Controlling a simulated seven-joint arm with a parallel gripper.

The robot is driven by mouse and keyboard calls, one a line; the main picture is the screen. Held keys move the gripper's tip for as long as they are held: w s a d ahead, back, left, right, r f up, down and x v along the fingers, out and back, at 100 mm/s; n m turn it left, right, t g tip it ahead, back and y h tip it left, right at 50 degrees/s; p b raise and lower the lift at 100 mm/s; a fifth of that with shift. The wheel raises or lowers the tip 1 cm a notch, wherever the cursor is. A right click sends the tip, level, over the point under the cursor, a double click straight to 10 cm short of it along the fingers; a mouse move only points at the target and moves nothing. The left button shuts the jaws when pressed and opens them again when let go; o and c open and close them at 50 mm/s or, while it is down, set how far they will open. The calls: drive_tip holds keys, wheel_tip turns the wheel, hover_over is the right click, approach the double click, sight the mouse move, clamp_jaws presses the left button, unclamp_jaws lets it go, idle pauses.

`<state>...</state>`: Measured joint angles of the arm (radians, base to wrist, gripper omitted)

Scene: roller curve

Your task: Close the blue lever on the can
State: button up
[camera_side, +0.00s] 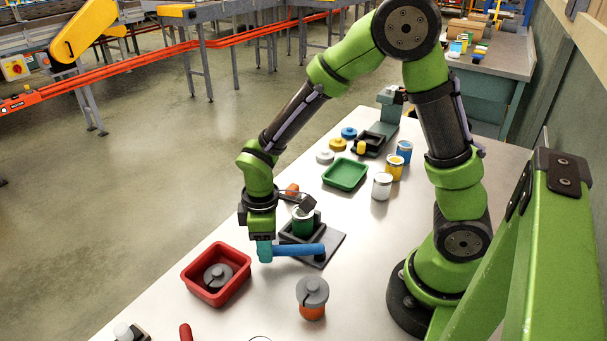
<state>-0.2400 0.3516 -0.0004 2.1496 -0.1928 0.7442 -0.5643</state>
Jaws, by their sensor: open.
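The blue lever (300,250) lies roughly level in front of the dark clamp fixture (332,242). Its right end is at the fixture's near right corner. A green can (302,222) with a pale rim stands upright in the fixture, partly hidden by my arm's end. My gripper (264,250) points down at the lever's left end, left of the can. A teal finger shows there; I cannot tell whether it touches the lever. The gripper is open, and its other finger is not clearly seen.
A red tray (241,284) holding a grey lid stands at the left. An orange can with a grey cap (312,299) stands in front. Behind are a green tray (345,185) and white, yellow and blue cans (395,170). Bare table lies right of the fixture.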

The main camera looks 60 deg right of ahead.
drive_tip(key=shift+f, duration=0.2)
clamp_jaws()
drive_tip(key=shift+d, duration=0.1)
idle(0.4)
drive_tip(key=d+m, duration=0.1)
drive_tip(key=w+d+m, duration=0.1)
drive_tip(key=d+m, duration=0.1)
drive_tip(key=shift+w+d+m, duration=0.15)
drive_tip(key=shift+w+m, duration=0.2)
drive_tip(key=shift+m, duration=0.05)
drive_tip(key=shift+w+d+r+m, duration=0.1)
drive_tip(key=shift+w+d+m, duration=0.1)
drive_tip(key=shift+d+m, duration=1.45)
unclamp_jaws()
